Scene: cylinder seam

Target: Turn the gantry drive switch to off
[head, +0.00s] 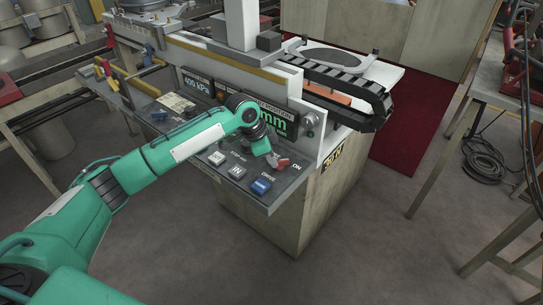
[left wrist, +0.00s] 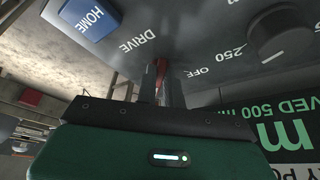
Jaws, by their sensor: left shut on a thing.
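The drive switch has a red handle (head: 277,164) on the sloping grey control panel, beside the lettering ON and close to the lettering DRIVE. My left gripper (head: 268,157) reaches down to it from above and is shut on the red handle. In the left wrist view, the two dark fingers (left wrist: 160,84) close on the red handle (left wrist: 161,68), between the words DRIVE and OFF. The fingers hide most of the handle, so its exact angle is hard to tell. My right gripper is not in view.
A blue HOME button (head: 260,186) sits close to the switch, with pale buttons (head: 237,172) to its left. A dark round knob (left wrist: 283,40) stands near the 250 mark. A green-lettered display (head: 282,124) rises behind. Open floor (head: 390,235) lies right of the cabinet.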

